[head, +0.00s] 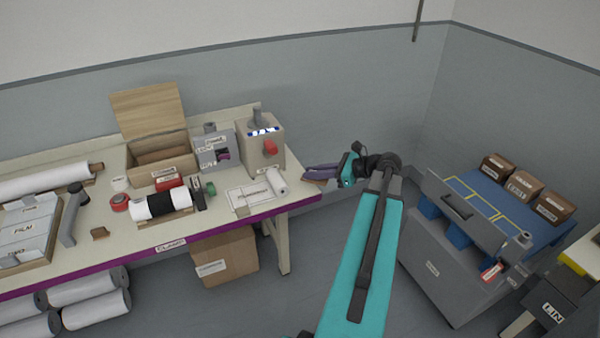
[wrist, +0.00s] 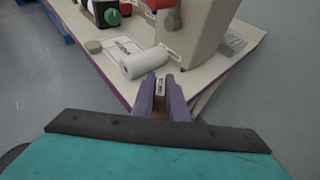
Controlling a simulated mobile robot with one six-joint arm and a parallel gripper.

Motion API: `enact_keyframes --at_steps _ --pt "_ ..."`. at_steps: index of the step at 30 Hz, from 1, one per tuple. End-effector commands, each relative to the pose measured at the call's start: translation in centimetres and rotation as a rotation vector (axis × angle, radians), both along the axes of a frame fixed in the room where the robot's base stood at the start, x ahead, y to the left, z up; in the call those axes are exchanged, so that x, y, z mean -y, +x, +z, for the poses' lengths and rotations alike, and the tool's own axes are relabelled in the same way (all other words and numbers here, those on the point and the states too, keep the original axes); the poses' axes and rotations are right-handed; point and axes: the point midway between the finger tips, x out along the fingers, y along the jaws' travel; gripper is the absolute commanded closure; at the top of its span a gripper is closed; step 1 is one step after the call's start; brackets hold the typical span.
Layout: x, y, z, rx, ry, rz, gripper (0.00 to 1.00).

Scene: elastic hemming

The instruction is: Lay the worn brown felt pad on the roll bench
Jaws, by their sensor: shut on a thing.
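My gripper (head: 312,172) has purple fingers and is just off the right end of the long bench (head: 215,222), a pale-topped bench with a purple front edge. In the wrist view my gripper (wrist: 161,88) is shut on a small brown piece (wrist: 158,104), which looks like the worn brown felt pad. The fingers hide most of it. A white roll (wrist: 145,63) lies on the bench top just beyond the fingertips.
A grey machine box (head: 262,145) with a red knob stands at the bench's back right. A white labelled sheet (head: 250,195) lies beside the roll. A grey cart (head: 450,265) with a blue-topped surface stands right.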

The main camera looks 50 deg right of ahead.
Motion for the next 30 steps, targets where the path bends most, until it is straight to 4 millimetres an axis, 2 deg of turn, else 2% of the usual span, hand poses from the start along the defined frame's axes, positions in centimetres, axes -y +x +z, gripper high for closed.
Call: enact_keyframes --at_steps 6,12,25,30 --pt "0.0 4.0 -0.2 0.000 0.001 0.003 1.00" --pt "0.0 6.0 -0.5 0.000 0.000 0.001 1.00" --pt "-0.1 6.1 -0.7 0.000 0.000 0.000 1.00" --pt "0.0 6.1 -1.6 -0.001 0.001 0.001 1.00"
